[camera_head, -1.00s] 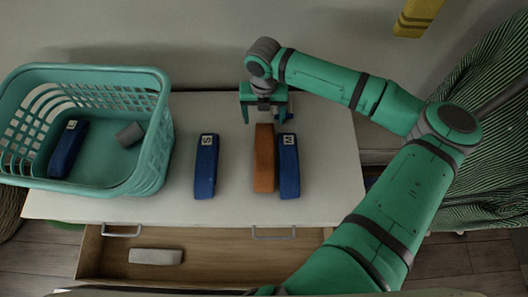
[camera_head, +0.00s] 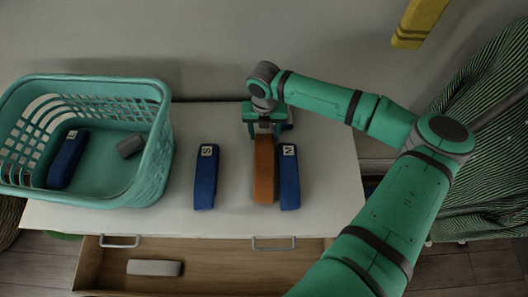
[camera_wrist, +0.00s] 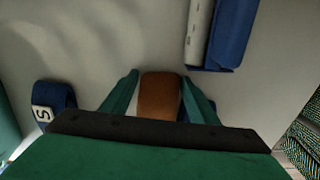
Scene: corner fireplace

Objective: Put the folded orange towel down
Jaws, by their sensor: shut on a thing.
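The folded orange towel (camera_head: 264,170) lies lengthwise on the white cabinet top (camera_head: 235,218), close against the left side of a blue folded towel marked M (camera_head: 289,180). My gripper (camera_head: 263,132) is at the towel's far end, with its fingers on either side of it. In the wrist view the orange towel (camera_wrist: 160,95) shows between the two green fingers (camera_wrist: 160,100), and my gripper is shut on it. The head view does not clearly show whether its underside rests on the top. My gripper hides its far end.
A blue towel marked S (camera_head: 205,178) lies to the left, with bare top between. A teal basket (camera_head: 158,150) at the left holds a blue towel (camera_head: 68,160) and a grey item (camera_head: 130,146). An open drawer (camera_head: 210,270) below holds a pale item (camera_head: 155,268).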

